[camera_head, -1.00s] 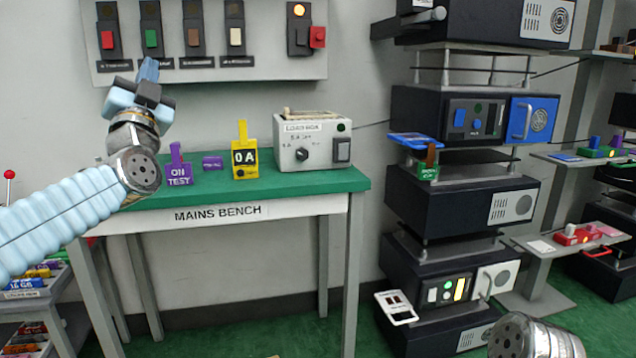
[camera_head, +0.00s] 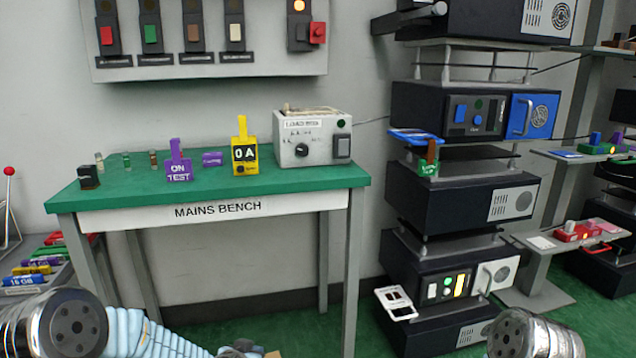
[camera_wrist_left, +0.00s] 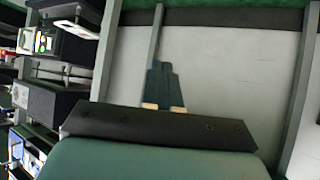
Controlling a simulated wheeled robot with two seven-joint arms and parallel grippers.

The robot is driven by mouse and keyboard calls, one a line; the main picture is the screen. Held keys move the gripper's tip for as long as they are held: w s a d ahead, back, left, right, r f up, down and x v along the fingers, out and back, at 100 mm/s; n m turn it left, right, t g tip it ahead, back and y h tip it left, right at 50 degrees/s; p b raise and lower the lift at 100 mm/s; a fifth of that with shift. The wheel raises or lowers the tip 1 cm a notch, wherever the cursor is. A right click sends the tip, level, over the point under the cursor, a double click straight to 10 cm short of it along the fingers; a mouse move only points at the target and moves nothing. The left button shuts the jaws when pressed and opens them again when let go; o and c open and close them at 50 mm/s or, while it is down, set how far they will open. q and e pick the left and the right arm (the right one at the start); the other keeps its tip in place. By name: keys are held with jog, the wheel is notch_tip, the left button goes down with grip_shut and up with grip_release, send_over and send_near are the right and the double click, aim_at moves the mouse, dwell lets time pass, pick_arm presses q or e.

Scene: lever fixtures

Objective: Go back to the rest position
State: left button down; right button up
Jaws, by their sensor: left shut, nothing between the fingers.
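My left gripper (camera_head: 240,350) is low at the bottom edge of the head view, below the front of the mains bench (camera_head: 275,194) and apart from it. Most of it is cut off there. In the left wrist view its fingers (camera_wrist_left: 163,80) are together with nothing between them, against a background of pale wall and bench legs. My left arm comes in from the bottom left corner. Part of my right arm shows at the bottom right, but its gripper is out of view.
A wall panel (camera_head: 275,67) carries several coloured levers. Stacked black units (camera_head: 450,200) stand right. A rack (camera_head: 30,262) stands left.

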pick_arm(q)
jog(key=s+d+f+n+g, duration=0.1)
jog(key=s+f+g, duration=0.2)
jog(key=s+f, duration=0.3)
jog(key=s+d+f+n+g+h, duration=0.1)
jog(key=s+f, duration=0.5)
jog(key=s, duration=0.8)
jog(key=s+d+f+n+g, duration=0.2)
jog(key=s+f+g, duration=0.3)
jog(key=s+f, duration=0.2)
jog(key=s, duration=0.2)
jog(key=shift+s+d+n+g, duration=0.25)
jog(key=shift+s+n+g, duration=0.05)
jog(key=shift+s+g, duration=0.1)
